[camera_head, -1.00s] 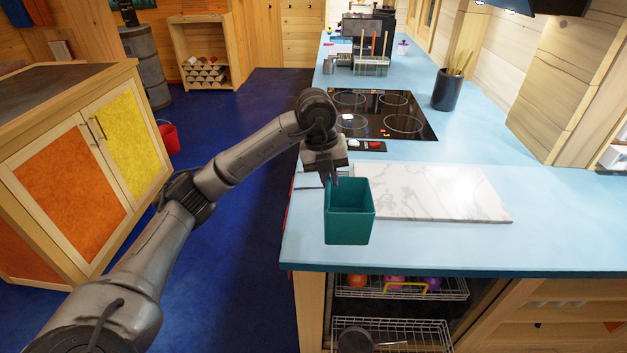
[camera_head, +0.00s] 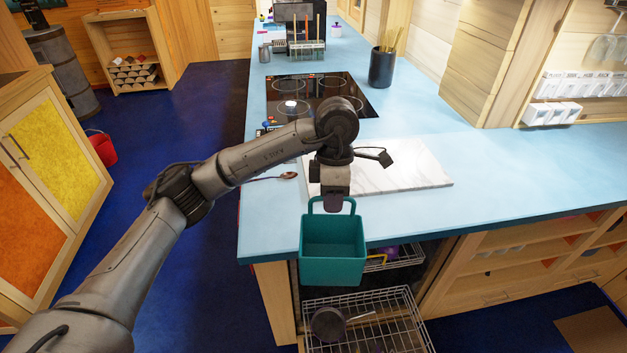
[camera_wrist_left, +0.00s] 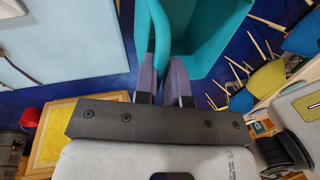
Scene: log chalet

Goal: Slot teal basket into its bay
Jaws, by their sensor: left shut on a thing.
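The teal basket (camera_head: 332,262) is an open box with a loop handle, hanging in front of the counter's near edge in the head view. My left gripper (camera_head: 333,203) is shut on the handle at the basket's top. In the left wrist view, the fingers (camera_wrist_left: 166,80) close on the handle, and the basket (camera_wrist_left: 213,30) fills the upper middle. Two wire racks sit below the counter: the upper one (camera_head: 402,255) is partly hidden behind the basket, and the lower one (camera_head: 395,325) carries a dark pan. I cannot tell which space is the basket's bay. My right gripper is not in view.
The blue counter (camera_head: 510,175) holds a marble board (camera_head: 400,168), a spoon (camera_head: 288,175), a cooktop (camera_head: 345,92) and a dark utensil pot (camera_head: 382,67). Wooden cubbies (camera_head: 520,262) line the front at right. Blue floor (camera_head: 190,120) is open at left.

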